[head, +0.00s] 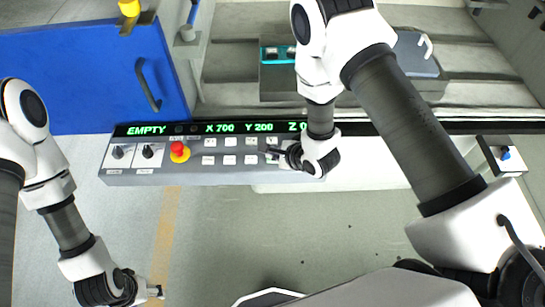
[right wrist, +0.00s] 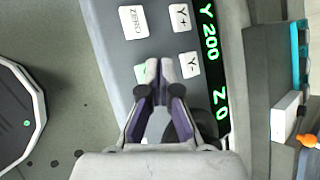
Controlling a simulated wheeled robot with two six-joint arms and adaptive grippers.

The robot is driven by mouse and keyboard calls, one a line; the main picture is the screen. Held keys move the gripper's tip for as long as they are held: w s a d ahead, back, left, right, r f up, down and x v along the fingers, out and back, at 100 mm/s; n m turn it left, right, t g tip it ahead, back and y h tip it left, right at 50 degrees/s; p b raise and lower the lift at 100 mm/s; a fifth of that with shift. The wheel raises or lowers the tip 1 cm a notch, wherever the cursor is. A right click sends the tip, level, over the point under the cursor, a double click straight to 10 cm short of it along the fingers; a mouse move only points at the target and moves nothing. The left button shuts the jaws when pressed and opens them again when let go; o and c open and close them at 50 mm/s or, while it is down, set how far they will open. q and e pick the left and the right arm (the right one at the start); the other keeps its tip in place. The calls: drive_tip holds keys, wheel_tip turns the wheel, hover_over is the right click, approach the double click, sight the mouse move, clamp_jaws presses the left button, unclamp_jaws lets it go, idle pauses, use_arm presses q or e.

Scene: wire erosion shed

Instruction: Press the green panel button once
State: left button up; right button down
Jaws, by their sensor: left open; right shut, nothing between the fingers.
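The control panel (head: 190,172) is a grey strip with a black display reading EMPTY, X 700, Y 200 and Z. A green button (right wrist: 140,73) shows in the right wrist view as a small patch just left of my right gripper's fingertips, which hide most of it. My right gripper (right wrist: 160,70) is shut and empty, its tips over the panel beside the Y- button (right wrist: 189,65). In the head view, the right gripper (head: 271,155) covers the right part of the panel. I cannot tell whether the tips touch the button. My left gripper (head: 156,291) is open and empty above the floor.
A red emergency knob (head: 179,149) on a yellow base and two black rotary knobs (head: 118,152) sit at the panel's left. White buttons, including ZERO (right wrist: 134,22) and Y+ (right wrist: 180,17), surround the tips. A blue door (head: 85,80) stands behind.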

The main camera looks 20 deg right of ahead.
drive_tip(key=shift+f, duration=0.4)
drive_tip(key=shift+r, duration=0.1)
idle(0.4)
drive_tip(key=shift+r+p, duration=0.7)
drive_tip(key=shift+r, duration=0.05)
wheel_tip(320, 180, up, 5)
drive_tip(key=p, duration=0.4)
drive_tip(key=shift+r+p, duration=0.1)
drive_tip(key=shift+p, duration=0.3)
